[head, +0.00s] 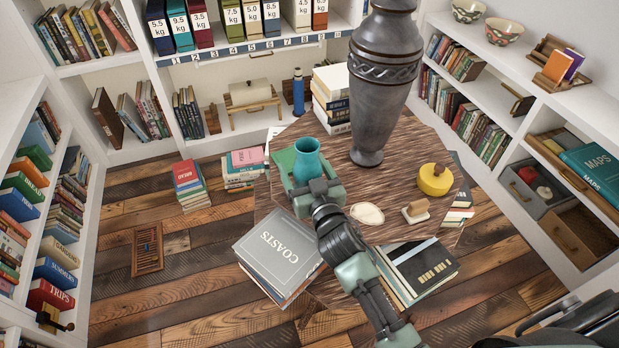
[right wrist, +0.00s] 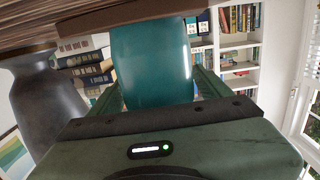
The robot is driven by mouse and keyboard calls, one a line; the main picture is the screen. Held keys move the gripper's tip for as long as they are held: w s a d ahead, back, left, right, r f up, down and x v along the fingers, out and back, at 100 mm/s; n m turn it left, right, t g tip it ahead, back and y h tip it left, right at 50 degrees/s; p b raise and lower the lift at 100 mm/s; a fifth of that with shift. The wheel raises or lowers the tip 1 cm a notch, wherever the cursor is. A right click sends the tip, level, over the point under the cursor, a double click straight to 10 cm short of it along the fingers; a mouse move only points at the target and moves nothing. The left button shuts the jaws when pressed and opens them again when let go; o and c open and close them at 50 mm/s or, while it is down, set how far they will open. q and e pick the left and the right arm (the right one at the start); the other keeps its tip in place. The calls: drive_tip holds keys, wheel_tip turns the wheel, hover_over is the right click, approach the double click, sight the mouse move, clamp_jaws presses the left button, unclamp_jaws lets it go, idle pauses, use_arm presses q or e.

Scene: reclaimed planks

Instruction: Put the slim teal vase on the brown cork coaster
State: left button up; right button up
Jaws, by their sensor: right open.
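The slim teal vase (head: 307,162) stands upright at the left side of the plank table in the head view. My right gripper (head: 304,178) is around it, with its green jaws open on either side. In the right wrist view the vase (right wrist: 152,75) fills the gap between the spread fingers (right wrist: 155,88); contact is not clear. A brown edge (right wrist: 130,28) crosses the vase's base there; I cannot tell whether it is tabletop or coaster. I cannot make out the brown cork coaster in the head view. My left gripper is out of view.
A tall grey vase (head: 383,75) stands behind the gripper's right. A yellow round object (head: 435,179), a pale oval dish (head: 366,213) and a small brown-topped block (head: 416,209) are on the table (head: 405,150). Book stacks, including "COASTS" (head: 280,248), surround it.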

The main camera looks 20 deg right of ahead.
drive_tip(key=s, duration=0.8)
drive_tip(key=s+b, duration=0.1)
drive_tip(key=s, duration=0.3)
drive_tip(key=shift+d+r, duration=0.25)
